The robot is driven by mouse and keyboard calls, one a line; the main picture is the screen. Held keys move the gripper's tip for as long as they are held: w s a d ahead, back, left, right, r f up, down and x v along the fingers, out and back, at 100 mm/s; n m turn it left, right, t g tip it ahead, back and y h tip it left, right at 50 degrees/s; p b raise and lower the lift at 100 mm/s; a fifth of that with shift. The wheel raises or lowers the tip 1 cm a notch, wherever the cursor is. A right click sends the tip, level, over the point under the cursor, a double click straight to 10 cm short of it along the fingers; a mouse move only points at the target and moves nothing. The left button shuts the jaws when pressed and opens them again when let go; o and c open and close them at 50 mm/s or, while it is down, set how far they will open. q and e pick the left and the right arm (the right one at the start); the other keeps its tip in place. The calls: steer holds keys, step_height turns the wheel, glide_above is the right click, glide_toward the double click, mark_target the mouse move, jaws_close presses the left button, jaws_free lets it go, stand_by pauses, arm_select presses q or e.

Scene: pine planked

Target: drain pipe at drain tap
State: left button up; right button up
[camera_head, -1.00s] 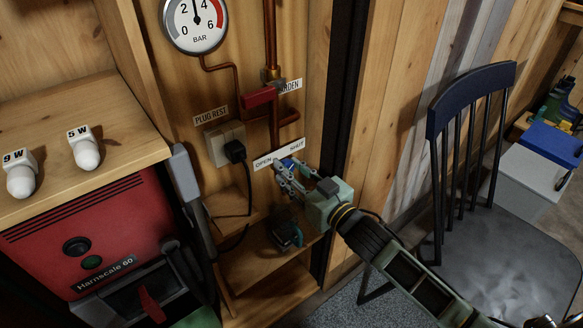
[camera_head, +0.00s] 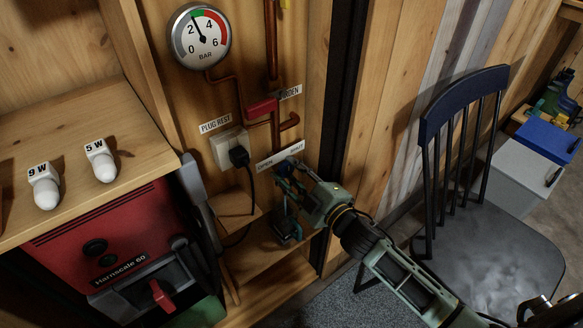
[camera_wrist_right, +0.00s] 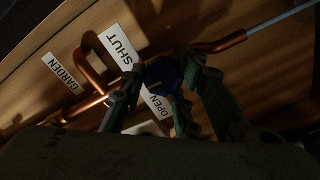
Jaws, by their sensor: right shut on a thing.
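The drain tap's blue knob (camera_head: 291,160) sits on the wooden wall below the copper pipework. In the right wrist view the blue knob (camera_wrist_right: 163,74) is between my fingers, beside the SHUT label (camera_wrist_right: 124,46) and the OPEN label (camera_wrist_right: 157,102). My right gripper (camera_head: 285,172) is shut on it; the fingers partly hide it. A copper drain pipe (camera_wrist_right: 220,45) runs right from behind the knob, with a pale blue length (camera_wrist_right: 284,22) at its end. My left gripper is not in view.
A pressure gauge (camera_head: 200,38) hangs above, its needle between 2 and 4. A red valve handle (camera_head: 262,107) and a plugged socket (camera_head: 229,149) are close to the tap. A teal object (camera_head: 287,230) is on the shelf below. A dark chair (camera_head: 485,225) stands right.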

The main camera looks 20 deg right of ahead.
steer(key=n, duration=0.2)
steer(key=shift+w+d+r+n+p, duration=0.2)
steer(key=shift+r+n+p, duration=0.1)
steer(key=shift+n+p, duration=0.1)
steer(key=n, duration=0.3)
steer(key=shift+a+n, duration=0.1)
steer(key=shift+n, duration=0.2)
steer(key=n, duration=0.4)
steer(key=shift+s+a+r, duration=0.1)
steer(key=shift+n, duration=0.7)
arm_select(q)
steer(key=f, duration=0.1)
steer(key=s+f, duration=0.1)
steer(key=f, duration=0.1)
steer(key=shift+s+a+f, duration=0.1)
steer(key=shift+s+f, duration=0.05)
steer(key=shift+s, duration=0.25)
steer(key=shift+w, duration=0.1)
arm_select(e)
steer(key=shift+a+r+n, duration=0.1)
steer(key=shift+n, duration=0.2)
steer(key=o, duration=1)
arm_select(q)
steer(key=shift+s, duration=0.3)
arm_select(e)
steer(key=shift+o, duration=0.2)
